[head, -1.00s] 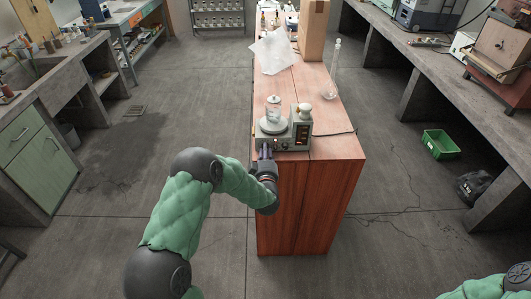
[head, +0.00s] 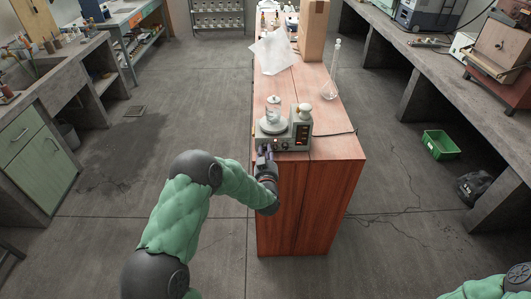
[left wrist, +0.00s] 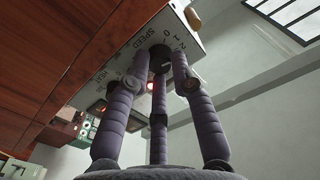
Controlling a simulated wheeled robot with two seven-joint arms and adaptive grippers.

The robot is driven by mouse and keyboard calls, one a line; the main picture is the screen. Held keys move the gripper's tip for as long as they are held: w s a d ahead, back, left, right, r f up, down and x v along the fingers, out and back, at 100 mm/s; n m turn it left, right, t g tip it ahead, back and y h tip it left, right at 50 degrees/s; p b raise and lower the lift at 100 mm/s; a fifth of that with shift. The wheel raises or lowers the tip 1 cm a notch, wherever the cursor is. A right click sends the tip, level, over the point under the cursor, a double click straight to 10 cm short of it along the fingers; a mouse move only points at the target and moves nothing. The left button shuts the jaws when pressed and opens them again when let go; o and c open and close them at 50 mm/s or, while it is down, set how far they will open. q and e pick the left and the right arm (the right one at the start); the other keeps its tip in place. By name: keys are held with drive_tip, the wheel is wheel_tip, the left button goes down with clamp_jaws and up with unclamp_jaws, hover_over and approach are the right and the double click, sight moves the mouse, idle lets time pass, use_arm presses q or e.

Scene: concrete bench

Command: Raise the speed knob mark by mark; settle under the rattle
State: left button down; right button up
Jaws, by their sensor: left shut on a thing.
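The grey stirrer (head: 294,143) stands at the near end of the red-brown bench top. A clear vessel (head: 273,104) sits on its round plate; a whitish shape shows low in it. My left gripper (head: 264,158) is at the stirrer's front left. In the left wrist view its fingers (left wrist: 160,68) are closed around the dark speed knob (left wrist: 160,52), beside the printed word SPEED and the marks 0, 1 and 2. The knob's pointer cannot be made out. My right gripper is out of view.
A green crate (head: 440,144) lies on the floor at the right.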

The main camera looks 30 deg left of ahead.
use_arm(q)
drive_tip(key=m, duration=0.5)
drive_tip(key=shift+r+p, duration=0.1)
drive_tip(key=shift+p, duration=0.25)
drive_tip(key=shift+m, duration=0.3)
drive_tip(key=c, duration=1.3)
unclamp_jaws()
drive_tip(key=shift+w, duration=0.1)
drive_tip(key=shift+c, duration=0.2)
drive_tip(key=shift+s+d, duration=0.2)
drive_tip(key=shift+s, duration=0.1)
drive_tip(key=v, duration=1.1)
drive_tip(key=shift+s, duration=0.2)
drive_tip(key=shift+o, duration=0.3)
